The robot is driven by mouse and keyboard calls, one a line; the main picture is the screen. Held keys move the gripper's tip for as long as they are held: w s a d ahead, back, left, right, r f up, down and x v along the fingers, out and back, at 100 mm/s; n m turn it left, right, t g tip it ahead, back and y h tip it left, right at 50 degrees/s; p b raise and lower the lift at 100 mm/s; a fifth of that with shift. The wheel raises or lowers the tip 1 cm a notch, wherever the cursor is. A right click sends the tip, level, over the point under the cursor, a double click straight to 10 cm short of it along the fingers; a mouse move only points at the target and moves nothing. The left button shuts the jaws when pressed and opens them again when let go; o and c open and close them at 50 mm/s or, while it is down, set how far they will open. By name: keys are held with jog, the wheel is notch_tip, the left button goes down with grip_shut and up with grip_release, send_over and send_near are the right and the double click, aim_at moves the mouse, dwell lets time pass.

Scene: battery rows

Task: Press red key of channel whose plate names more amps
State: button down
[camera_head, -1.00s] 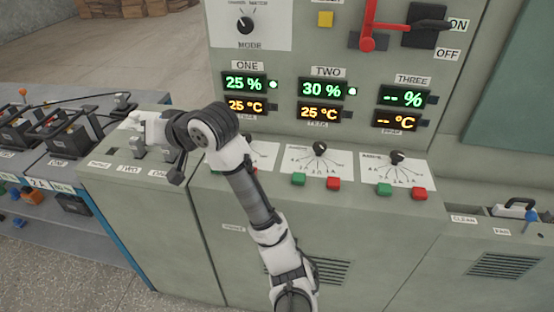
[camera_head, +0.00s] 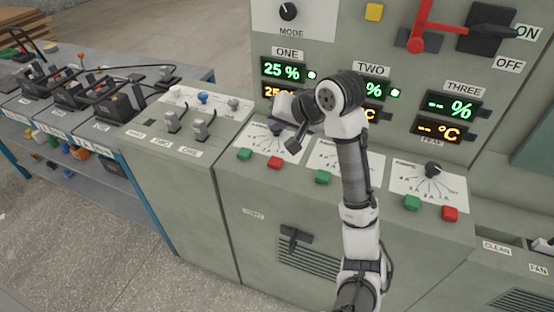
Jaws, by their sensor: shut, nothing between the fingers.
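Channel ONE's red key (camera_head: 275,163) sits right of its green key (camera_head: 245,154). Channel TWO's green key (camera_head: 323,178) shows; its red key is hidden behind my arm. Channel THREE's red key (camera_head: 450,213) sits right of its green key (camera_head: 412,202). The white dial plates of ONE (camera_head: 256,137), TWO (camera_head: 325,156) and THREE (camera_head: 408,184) carry print too small to read. My gripper (camera_head: 293,149), dark and shut, is above the panel near ONE's plate, apart from the keys as far as I can tell.
Display ONE (camera_head: 283,70) reads 25 %; TWO's display (camera_head: 374,90) is partly covered by my arm; THREE's (camera_head: 453,106) shows dashes. A red lever (camera_head: 422,25) is above. Levers (camera_head: 200,130) stand on the left cabinet, batteries (camera_head: 118,104) beyond it.

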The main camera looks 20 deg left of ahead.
jog(key=shift+f, duration=0.15)
jog(key=b, duration=0.8)
send_over(278, 163)
notch_tip(278, 163, down, 8)
jog(key=shift+r, duration=0.1)
jog(key=shift+f, duration=0.35)
dwell(1.2)
jog(key=shift+f, duration=0.4)
jog(key=shift+f, duration=0.45)
dwell(0.5)
jog(key=shift+r+p, duration=0.85)
jog(key=shift+p, duration=0.05)
